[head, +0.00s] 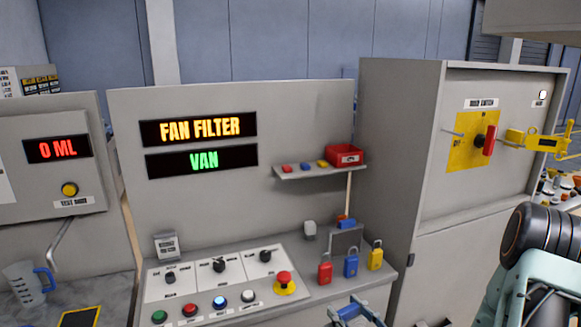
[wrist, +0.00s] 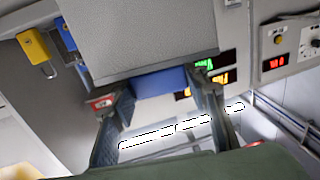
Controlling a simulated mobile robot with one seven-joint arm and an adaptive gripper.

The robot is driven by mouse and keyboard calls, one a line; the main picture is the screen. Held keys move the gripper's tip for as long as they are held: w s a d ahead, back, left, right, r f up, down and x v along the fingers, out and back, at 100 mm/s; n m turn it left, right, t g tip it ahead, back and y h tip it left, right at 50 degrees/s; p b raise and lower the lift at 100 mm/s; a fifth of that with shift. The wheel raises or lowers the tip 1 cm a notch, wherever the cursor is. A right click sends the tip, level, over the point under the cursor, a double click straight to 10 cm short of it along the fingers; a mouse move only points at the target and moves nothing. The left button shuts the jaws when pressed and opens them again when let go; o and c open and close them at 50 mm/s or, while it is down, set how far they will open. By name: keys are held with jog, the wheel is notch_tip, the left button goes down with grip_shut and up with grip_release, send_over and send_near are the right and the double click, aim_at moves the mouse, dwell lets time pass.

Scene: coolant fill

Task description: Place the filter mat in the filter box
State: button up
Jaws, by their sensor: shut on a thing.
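My gripper (wrist: 160,95) is shut on the blue edge piece (wrist: 160,82) of a grey, flat slab, which I take to be the filter mat (wrist: 140,38). The mat fills the upper middle of the wrist view, which appears upside down, and hides what lies behind it. In the head view only part of my gripper (head: 357,312) shows at the bottom edge, and the held mat is not clearly visible there. I cannot pick out the filter box with certainty in either view.
Red (head: 325,273), blue (head: 351,266) and yellow (head: 375,258) padlocks stand on the console's right side. Behind them is an upright grey panel (head: 346,238). A shelf (head: 320,171) holds a red bin (head: 344,155). A tall cabinet (head: 400,150) stands to the right.

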jog(key=shift+r, duration=0.35)
dwell(0.6)
